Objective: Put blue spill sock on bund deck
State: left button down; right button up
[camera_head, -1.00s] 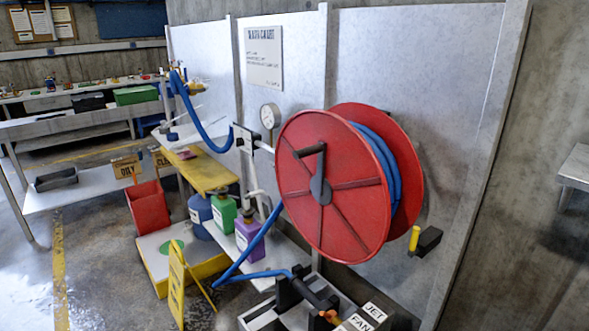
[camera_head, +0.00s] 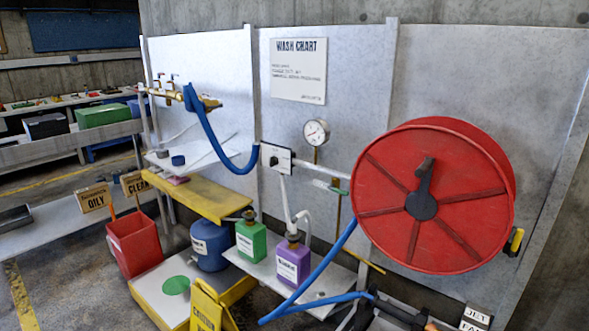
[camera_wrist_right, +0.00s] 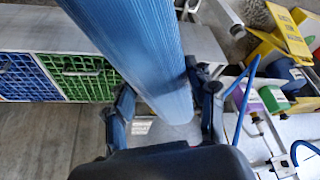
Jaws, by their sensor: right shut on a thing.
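The blue spill sock (camera_wrist_right: 135,50), a long ribbed blue cylinder, fills the upper middle of the right wrist view. My right gripper (camera_wrist_right: 165,110) is shut around it, with one dark finger on each side. The sock's upper end runs out of that frame. What looks like the bund deck (camera_head: 160,300) is a low white-topped platform with yellow edges and a green disc, at the lower left of the head view. Neither gripper nor the sock shows in the head view.
A yellow folding sign (camera_head: 210,308) stands in front of the deck. A red bucket (camera_head: 133,243) is on its left. A red hose reel (camera_head: 435,200) is at right.

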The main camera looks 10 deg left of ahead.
aim_at(156, 299)
jog(key=i+j, duration=0.1)
jog(key=j, duration=0.25)
jog(key=i+j, duration=0.15)
jog(key=j, duration=0.25)
jog(key=i+j, duration=0.1)
jog(key=j, duration=0.25)
jog(key=i+j, duration=0.1)
jog(key=j, duration=0.3)
jog(key=i+j+u, duration=0.1)
jog(key=j, duration=0.25)
jog(key=i+j, duration=0.15)
jog(key=j, duration=0.25)
jog(key=i+j, duration=0.1)
jog(key=j, duration=0.25)
jog(key=i+j, duration=0.2)
jog(key=j, duration=0.2)
jog(key=i+j, duration=0.2)
jog(key=j, duration=0.15)
jog(key=i+j, duration=0.15)
jog(key=j, duration=0.25)
jog(key=i+j, duration=0.2)
jog(key=j, duration=0.2)
jog(key=i+j+u, duration=0.1)
jog(key=j, duration=0.25)
jog(key=i+j, duration=0.6)
jog(key=j, duration=0.1)
